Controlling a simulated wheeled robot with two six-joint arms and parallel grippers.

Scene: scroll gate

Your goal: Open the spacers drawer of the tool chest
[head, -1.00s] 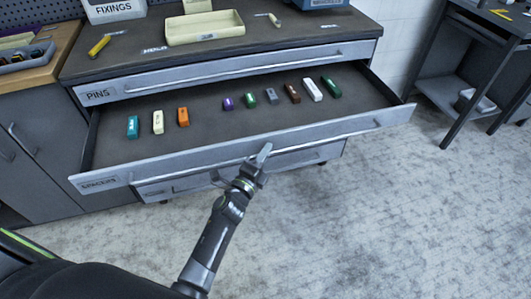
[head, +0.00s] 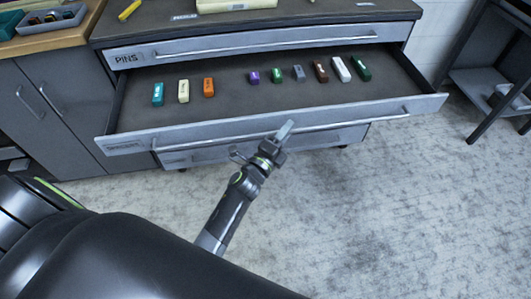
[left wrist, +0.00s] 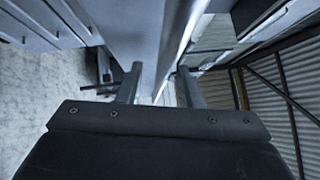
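The spacers drawer (head: 215,133) of the tool chest stands pulled far out, below the pins drawer (head: 220,73). Its label, at the left of its front, is small and blurred. A long bar handle (head: 340,124) runs along that front. My left gripper (head: 262,143) is at the handle, a little left of its middle, with its fingers apart. In the left wrist view the bar (left wrist: 178,50) runs between the two spread fingers; I cannot tell whether either touches it. My right gripper is not in view.
Several small coloured blocks, such as an orange one (head: 208,87), lie in the open drawer. A shut drawer front (head: 200,157) shows below it. A workbench (head: 490,60) stands at the right. The floor (head: 380,210) in front is clear.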

